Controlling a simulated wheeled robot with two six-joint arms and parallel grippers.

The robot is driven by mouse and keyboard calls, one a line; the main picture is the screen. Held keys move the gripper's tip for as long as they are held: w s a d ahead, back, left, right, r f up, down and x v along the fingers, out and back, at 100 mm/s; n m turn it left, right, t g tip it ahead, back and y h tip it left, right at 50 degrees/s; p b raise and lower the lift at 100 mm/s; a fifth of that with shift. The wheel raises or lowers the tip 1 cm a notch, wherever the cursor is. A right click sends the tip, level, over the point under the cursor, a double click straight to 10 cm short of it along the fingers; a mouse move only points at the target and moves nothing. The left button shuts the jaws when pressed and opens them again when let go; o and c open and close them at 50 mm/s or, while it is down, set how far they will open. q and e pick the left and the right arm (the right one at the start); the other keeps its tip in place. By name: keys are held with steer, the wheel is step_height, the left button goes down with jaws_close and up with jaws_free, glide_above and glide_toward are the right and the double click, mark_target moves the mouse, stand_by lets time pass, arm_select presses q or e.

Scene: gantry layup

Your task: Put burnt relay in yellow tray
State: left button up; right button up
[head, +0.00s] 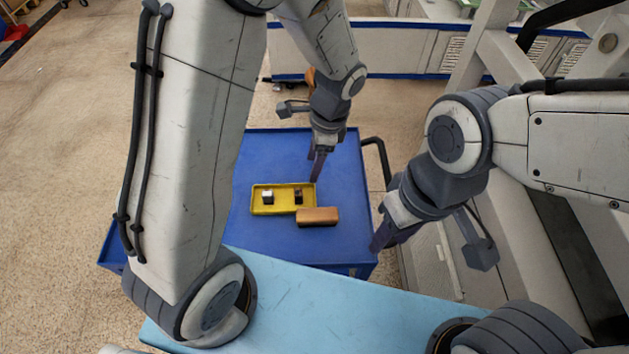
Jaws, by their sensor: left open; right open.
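The yellow tray (282,206) lies on the blue cart top. A small dark brown block (298,195), which looks like the burnt relay, sits inside its right half. A small black-and-silver block (267,197) sits in its left half. My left gripper (317,168) is open, pointing down just behind the tray's right end, apart from the dark block; its finger gap is hard to make out. My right gripper (382,236) is open and empty at the cart's right edge, away from the tray.
An orange-brown box (318,217) lies at the tray's front right corner. The blue cart top (268,240) is clear around them. A light blue surface (330,310) is in front. A black cart handle (379,155) stands at the right.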

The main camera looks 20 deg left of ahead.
arm_select(q)
steer(key=s+d+r+n+h, duration=0.1)
steer(key=s+d+r+n, duration=0.2)
steer(key=s, duration=0.6)
steer(key=s+d+r+n+h, duration=0.2)
steer(key=s+d+r+n, duration=0.2)
steer(key=s+r, duration=0.4)
steer(key=shift+s+t, duration=0.3)
steer(key=shift+s, duration=0.75)
